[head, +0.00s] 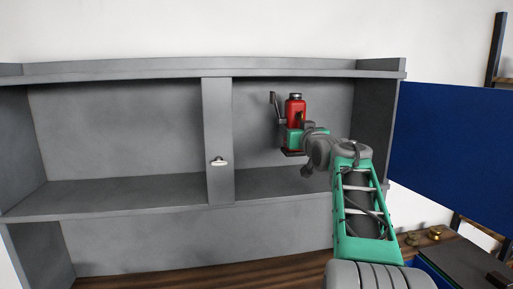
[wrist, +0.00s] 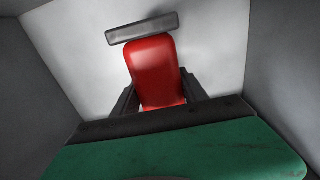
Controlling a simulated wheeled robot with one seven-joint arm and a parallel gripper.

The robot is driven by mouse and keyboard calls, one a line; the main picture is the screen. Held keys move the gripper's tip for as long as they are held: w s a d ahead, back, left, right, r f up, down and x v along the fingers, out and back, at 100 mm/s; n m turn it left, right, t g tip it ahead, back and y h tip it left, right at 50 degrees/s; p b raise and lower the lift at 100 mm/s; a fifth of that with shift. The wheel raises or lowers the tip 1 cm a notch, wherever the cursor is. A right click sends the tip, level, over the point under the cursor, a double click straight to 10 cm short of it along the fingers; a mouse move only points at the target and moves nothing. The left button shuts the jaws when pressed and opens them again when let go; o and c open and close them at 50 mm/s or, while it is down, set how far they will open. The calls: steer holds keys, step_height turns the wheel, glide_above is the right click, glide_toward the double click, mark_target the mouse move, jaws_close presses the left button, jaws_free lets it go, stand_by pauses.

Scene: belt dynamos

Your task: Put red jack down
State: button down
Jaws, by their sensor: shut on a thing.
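The red jack (head: 296,107) is a red bottle-shaped body with a dark cap and a grey handle at its left. It is upright inside the right compartment of the grey shelf (head: 275,183). My gripper (head: 292,138) is shut on it from the front right and hides part of its lower body. In the wrist view, the red jack (wrist: 154,70) stands between the two dark fingers of my gripper (wrist: 158,98), with a grey bar across its far end. The jack's base appears above the shelf board in the head view, but exact contact is hard to tell.
A grey upright divider (head: 219,140) with a small white latch stands left of the jack. The left compartment (head: 120,192) is empty. A blue panel (head: 455,140) stands to the right of the shelf. Small brass-coloured parts (head: 435,233) lie on the wooden bench at lower right.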

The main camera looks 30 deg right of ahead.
mark_target(293, 155)
step_height(293, 155, down, 8)
steer(key=shift+a+f+p, duration=0.1)
steer(key=shift+p, duration=0.7)
steer(key=shift+s, duration=0.1)
steer(key=shift+f, duration=0.15)
steer(key=c, duration=1)
jaws_free()
steer(key=shift+f, duration=0.35)
steer(key=shift+c, duration=0.2)
steer(key=o, duration=0.4)
steer(key=shift+o, duration=0.2)
steer(key=shift+r, duration=0.15)
steer(key=b+v, duration=0.4)
steer(key=v, duration=0.8)
